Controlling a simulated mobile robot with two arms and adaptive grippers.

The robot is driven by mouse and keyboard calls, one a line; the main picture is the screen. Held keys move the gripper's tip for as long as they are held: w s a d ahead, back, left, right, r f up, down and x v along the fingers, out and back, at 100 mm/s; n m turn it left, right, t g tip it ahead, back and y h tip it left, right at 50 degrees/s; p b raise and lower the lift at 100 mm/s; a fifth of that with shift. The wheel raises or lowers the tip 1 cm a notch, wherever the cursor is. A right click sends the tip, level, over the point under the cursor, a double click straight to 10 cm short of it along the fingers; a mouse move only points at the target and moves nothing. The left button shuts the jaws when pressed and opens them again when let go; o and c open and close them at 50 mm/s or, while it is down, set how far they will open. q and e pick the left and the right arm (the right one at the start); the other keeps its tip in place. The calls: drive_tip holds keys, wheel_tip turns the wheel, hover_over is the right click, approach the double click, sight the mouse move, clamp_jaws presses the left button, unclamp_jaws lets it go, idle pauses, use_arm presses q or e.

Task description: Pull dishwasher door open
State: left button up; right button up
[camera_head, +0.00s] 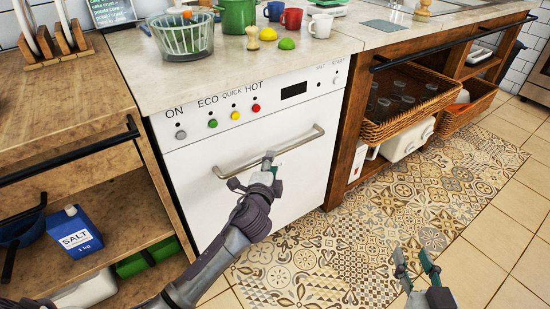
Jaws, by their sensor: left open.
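The white dishwasher (220,190) stands under the counter with its front upright and closed. Its metal bar handle (300,141) runs across the upper door, below a panel with coloured buttons and a dark display. My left gripper (262,170) is at the middle of the handle, open, with its fingers close to the bar. The gripper covers part of the bar, and I cannot tell whether the fingers touch it. My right gripper (416,264) is open and empty, over the patterned floor at the lower right, away from the dishwasher.
A patterned rug (345,250) lies on clear floor before the dishwasher. Open wooden shelving (120,205) at left holds a blue salt box (75,232). A wicker basket (408,101) sits in the right-hand shelving. A glass bowl (181,38) and mugs stand on the counter (140,72).

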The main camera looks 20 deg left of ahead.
use_arm(q)
drive_tip(key=w, duration=0.3)
drive_tip(key=w+b, duration=0.1)
drive_tip(key=shift+w+a+f, duration=0.25)
drive_tip(key=shift+w+f, duration=0.1)
drive_tip(key=shift+f, duration=0.05)
drive_tip(key=shift+w, duration=0.35)
use_arm(e)
wheel_tip(320, 180, up, 6)
drive_tip(key=a+t+y, duration=0.1)
drive_tip(key=t, duration=0.3)
drive_tip(key=shift+w+r, duration=0.25)
use_arm(q)
clamp_jaws()
